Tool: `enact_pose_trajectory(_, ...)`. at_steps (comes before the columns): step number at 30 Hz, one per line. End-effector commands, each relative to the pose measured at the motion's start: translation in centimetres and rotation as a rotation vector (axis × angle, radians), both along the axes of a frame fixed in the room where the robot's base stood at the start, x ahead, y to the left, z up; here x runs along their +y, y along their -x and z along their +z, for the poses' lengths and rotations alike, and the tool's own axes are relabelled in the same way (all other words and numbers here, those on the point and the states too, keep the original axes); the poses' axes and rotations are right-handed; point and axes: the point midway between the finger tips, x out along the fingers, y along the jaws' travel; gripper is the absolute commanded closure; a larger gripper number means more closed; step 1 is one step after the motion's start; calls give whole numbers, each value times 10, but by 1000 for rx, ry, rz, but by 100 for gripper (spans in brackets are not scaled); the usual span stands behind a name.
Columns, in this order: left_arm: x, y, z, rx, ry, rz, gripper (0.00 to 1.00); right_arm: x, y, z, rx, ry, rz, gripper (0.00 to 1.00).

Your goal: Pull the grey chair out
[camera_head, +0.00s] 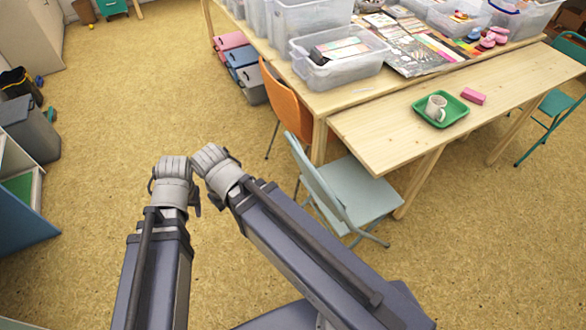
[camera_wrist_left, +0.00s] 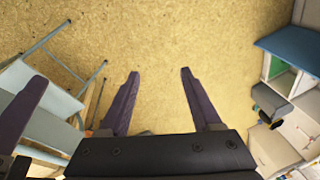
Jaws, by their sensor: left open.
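The grey chair (camera_head: 360,188) is a pale blue-grey folding chair. It stands at the near side of the wooden table, its seat partly under the table edge and its backrest toward me. My left gripper (camera_head: 173,166) is left of the chair and apart from it, over bare floor. In the left wrist view its two fingers (camera_wrist_left: 158,80) are spread and empty, and the chair (camera_wrist_left: 42,122) shows at the left edge. My right gripper (camera_head: 214,160) is beside the left one, also left of the chair and not touching it. Its jaws are hidden from the head camera.
An orange chair (camera_head: 285,100) stands behind the grey one, against the table. A grey bin (camera_head: 30,125) and shelves stand at the left. The floor between is clear.

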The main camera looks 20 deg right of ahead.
Motion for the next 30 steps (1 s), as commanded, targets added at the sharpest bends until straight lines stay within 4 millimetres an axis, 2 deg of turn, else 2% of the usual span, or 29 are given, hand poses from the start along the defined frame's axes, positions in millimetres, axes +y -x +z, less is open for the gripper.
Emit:
enact_pose_trajectory(1, 2, -29, -20, -106, -16, -19, 35, 0, 0, -27, 0, 1, 0, 100)
enact_pose_trajectory(3, 4, -74, -25, -287, -47, -63, 35, 0, 0, -49, 0, 1, 0, 100)
enact_pose_trajectory(6, 1, -132, -18, -552, -94, -156, 35, -1, 0, -78, -1, 2, 1, 100)
enact_pose_trajectory(10, -19, -189, 4, -876, -146, -327, 35, -1, 0, -115, -1, 4, 1, 100)
enact_pose_trajectory(12, -38, -208, 17, -1037, -169, -441, 35, -1, 0, -135, -1, 4, 2, 100)
enact_pose_trajectory(14, -57, -218, 26, -1166, -185, -552, 35, -1, 0, -152, -1, 5, 2, 100)
enact_pose_trajectory(17, -96, -222, 36, -1361, -198, -760, 35, -1, -1, -180, -2, 6, 2, 100)
enact_pose_trajectory(20, -139, -210, 34, -1525, -193, -994, 35, -2, -1, -209, -2, 7, 3, 100)
enact_pose_trajectory(24, -193, -173, 9, -1689, -146, -1351, 35, -2, -1, -246, -2, 7, 3, 100)
enact_pose_trajectory(27, -220, -141, -19, -1751, -87, -1592, 35, -2, -1, -267, -3, 8, 4, 100)
enact_pose_trajectory(30, -235, -112, -46, -1776, -20, -1793, 35, -2, -1, -283, -4, 9, 5, 100)
